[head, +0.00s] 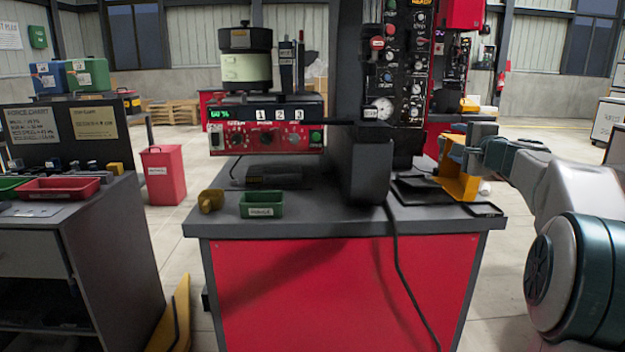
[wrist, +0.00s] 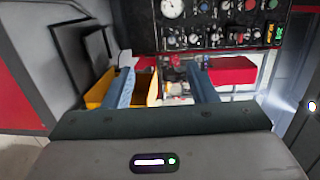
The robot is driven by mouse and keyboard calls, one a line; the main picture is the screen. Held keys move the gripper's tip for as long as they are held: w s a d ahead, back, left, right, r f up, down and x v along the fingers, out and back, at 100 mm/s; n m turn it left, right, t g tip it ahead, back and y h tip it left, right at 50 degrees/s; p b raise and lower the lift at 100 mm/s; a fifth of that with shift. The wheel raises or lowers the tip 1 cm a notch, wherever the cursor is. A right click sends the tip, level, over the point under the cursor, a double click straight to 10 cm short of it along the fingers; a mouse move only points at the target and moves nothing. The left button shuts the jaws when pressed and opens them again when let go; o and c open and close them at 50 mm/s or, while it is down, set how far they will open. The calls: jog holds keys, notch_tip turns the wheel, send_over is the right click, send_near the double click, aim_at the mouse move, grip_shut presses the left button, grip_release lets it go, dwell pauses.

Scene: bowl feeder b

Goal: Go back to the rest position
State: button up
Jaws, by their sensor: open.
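My gripper (wrist: 162,82) shows in the wrist view with its two blue-grey fingers spread apart and nothing between them. In the head view my arm comes in from the right, and its gripper end is at the right side of the workbench (head: 300,222), by a yellow bin (head: 458,184). In the wrist view the yellow bin (wrist: 98,94) lies behind and beside the left finger. I cannot tell whether the gripper touches it.
A control panel (head: 402,62) with gauges and knobs rises behind the bench; it also shows in the wrist view (wrist: 215,22). A green bin (head: 261,204) sits on the bench. A side cabinet (head: 75,255) stands left. Floor between them is partly clear.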

jog(key=s+a+n+g+y+p, duration=0.2)
jog(key=s+a+n+g+p, duration=0.65)
jog(key=s+a+p, duration=0.75)
jog(key=s+a+f+n+g+h+p, duration=0.1)
jog(key=s+n+p, duration=0.3)
jog(key=s, duration=0.8)
jog(key=s+a+f+n+g+h+p, duration=0.1)
jog(key=s+p, duration=0.5)
jog(key=s, duration=0.6)
jog(key=a+n+g+h, duration=0.1)
jog(key=n+g+h, duration=0.1)
jog(key=n+g, duration=0.1)
jog(key=shift+s+a+g+p, duration=0.2)
jog(key=shift+s+g+p, duration=0.15)
jog(key=shift+s, duration=0.05)
